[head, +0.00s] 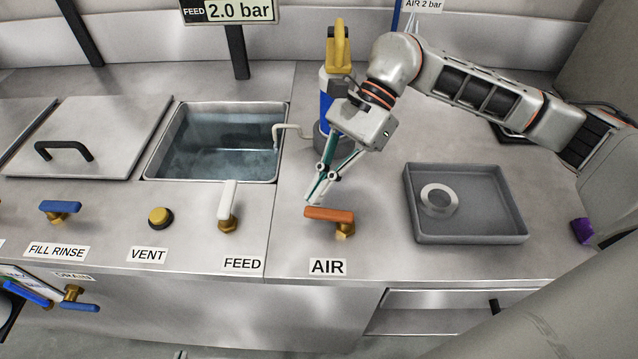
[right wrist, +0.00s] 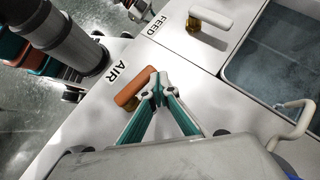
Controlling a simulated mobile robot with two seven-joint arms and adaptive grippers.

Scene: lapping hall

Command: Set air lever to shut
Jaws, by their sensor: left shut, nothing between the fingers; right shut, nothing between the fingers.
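The air lever (head: 328,215) has an orange handle on a brass stem, above the AIR label (head: 327,267). In the head view its handle lies sideways, reaching left from the stem, parallel to the counter's front edge. My right gripper (head: 312,198) points down with its fingertips together and empty, just behind the handle's left end. In the right wrist view the tips (right wrist: 160,90) are close beside the orange handle (right wrist: 134,89); I cannot tell whether they touch it.
The white feed lever (head: 228,200) stands left of the air lever. A grey tray (head: 470,239) with a pale ring (head: 440,199) sits to the right. Behind are a water basin (head: 165,181), its bent spout (head: 290,130), and a blue and yellow bottle-shaped item (head: 338,50).

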